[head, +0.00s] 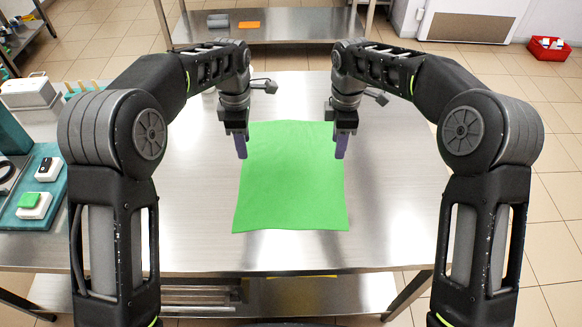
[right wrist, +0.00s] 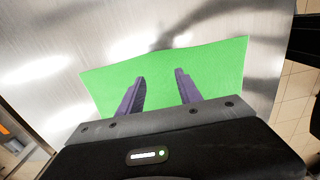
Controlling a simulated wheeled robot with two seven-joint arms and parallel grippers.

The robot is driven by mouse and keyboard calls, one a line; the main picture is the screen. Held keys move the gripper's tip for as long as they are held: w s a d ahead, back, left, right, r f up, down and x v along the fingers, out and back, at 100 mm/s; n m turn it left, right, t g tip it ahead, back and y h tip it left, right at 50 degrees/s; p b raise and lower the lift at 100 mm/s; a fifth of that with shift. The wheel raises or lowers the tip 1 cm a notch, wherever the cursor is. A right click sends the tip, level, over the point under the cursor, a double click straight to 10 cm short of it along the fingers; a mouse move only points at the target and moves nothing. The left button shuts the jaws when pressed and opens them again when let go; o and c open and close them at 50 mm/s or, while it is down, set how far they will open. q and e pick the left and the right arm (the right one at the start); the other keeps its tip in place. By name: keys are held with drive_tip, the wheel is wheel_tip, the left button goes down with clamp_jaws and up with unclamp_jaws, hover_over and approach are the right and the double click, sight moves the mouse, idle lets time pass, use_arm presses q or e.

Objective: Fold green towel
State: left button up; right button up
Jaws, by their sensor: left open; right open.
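The green towel (head: 292,190) lies flat and spread out on the steel table, roughly rectangular with slightly wavy edges. My left gripper (head: 241,152) is over the towel's left edge, toward its far half, pointing down, open and empty. My right gripper (head: 341,151) is over the towel's right edge at about the same depth, open and empty. In the right wrist view the two purple fingers (right wrist: 160,85) stand apart with the green towel (right wrist: 210,65) beneath them and nothing between them. The towel's far corners are partly hidden near my grippers.
The steel table (head: 400,200) is clear around the towel. At the left stand a teal tray (head: 62,205) with small items and a white box (head: 28,93). A second steel table (head: 300,25) is behind. A red crate (head: 548,48) sits on the floor at the far right.

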sight(247, 169)
use_arm(q)
drive_tip(key=shift+f, duration=3.95)
use_arm(e)
drive_tip(key=shift+f, duration=3.95)
use_arm(q)
drive_tip(key=shift+f, duration=0.2)
use_arm(e)
drive_tip(key=shift+f, duration=0.2)
use_arm(q)
drive_tip(key=shift+c, duration=0.5)
use_arm(e)
drive_tip(key=shift+c, duration=0.5)
use_arm(q)
clamp_jaws()
use_arm(e)
clamp_jaws()
use_arm(q)
drive_tip(key=shift+r, duration=0.15)
use_arm(e)
drive_tip(key=shift+r, duration=0.1)
